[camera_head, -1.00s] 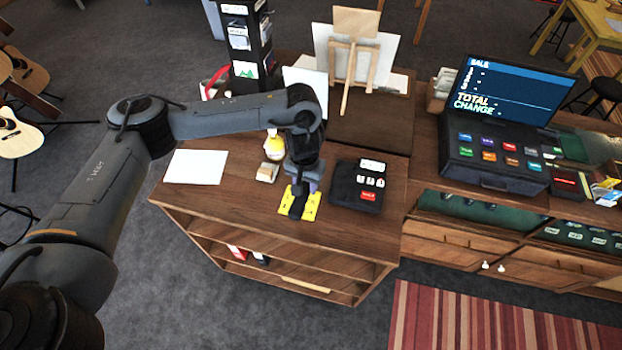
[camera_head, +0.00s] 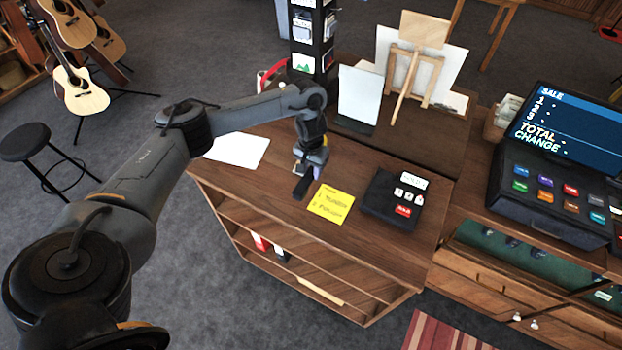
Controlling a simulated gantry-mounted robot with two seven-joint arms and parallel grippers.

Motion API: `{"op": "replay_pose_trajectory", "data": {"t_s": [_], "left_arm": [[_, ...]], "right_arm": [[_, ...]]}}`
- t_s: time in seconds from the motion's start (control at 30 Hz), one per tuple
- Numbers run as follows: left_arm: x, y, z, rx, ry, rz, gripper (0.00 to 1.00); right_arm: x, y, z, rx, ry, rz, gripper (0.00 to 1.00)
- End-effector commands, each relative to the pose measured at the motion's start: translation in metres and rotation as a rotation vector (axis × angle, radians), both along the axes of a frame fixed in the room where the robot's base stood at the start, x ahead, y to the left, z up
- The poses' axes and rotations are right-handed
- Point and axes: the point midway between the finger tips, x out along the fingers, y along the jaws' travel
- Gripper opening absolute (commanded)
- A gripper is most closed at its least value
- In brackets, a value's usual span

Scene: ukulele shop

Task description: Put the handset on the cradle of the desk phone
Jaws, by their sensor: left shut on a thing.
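My left gripper (camera_head: 308,171) points down over the wooden counter, to the left of the yellow note. It is shut on a dark, bar-shaped handset (camera_head: 302,188), which is largely covered by the fingers. Whether the handset touches the counter or hangs just above it I cannot tell. The black desk phone (camera_head: 376,205) sits on the counter to the right of the note, with a pale display, white keys and a red key. A gap lies between the handset and the phone. My right gripper is not in view.
The yellow note (camera_head: 331,204) lies flat between handset and phone. A white sheet (camera_head: 237,150) lies at the counter's left. A black card rack (camera_head: 313,40), a white panel (camera_head: 358,97) and a small easel (camera_head: 411,75) stand behind. A cash register (camera_head: 548,165) is at right.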

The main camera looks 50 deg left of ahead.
Motion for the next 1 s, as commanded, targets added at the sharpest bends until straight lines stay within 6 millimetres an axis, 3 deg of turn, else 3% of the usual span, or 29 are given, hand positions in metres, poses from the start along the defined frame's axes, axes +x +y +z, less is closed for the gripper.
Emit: {"op": "replay_pose_trajectory", "data": {"t_s": [0.27, 0.47, 0.87, 0.9, 1.0], "left_arm": [[-0.001, 0.0, -0.023, -0.001, 0.003, -0.001, 0.0], [0.0, 0.001, -0.039, 0.0, 0.001, 0.0, 0.0], [0.0, 0.001, -0.044, 0.0, 0.0, 0.0, 0.0], [0.0, 0.001, -0.044, 0.0, 0.0, -0.001, 0.44], [0.0, 0.001, -0.043, 0.0, 0.0, -0.001, 0.59]], "right_arm": [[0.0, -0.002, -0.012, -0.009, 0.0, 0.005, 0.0], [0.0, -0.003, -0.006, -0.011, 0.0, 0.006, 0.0], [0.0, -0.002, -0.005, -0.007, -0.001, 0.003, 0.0], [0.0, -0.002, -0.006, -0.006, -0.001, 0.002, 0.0], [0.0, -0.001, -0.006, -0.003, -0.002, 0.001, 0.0]]}}
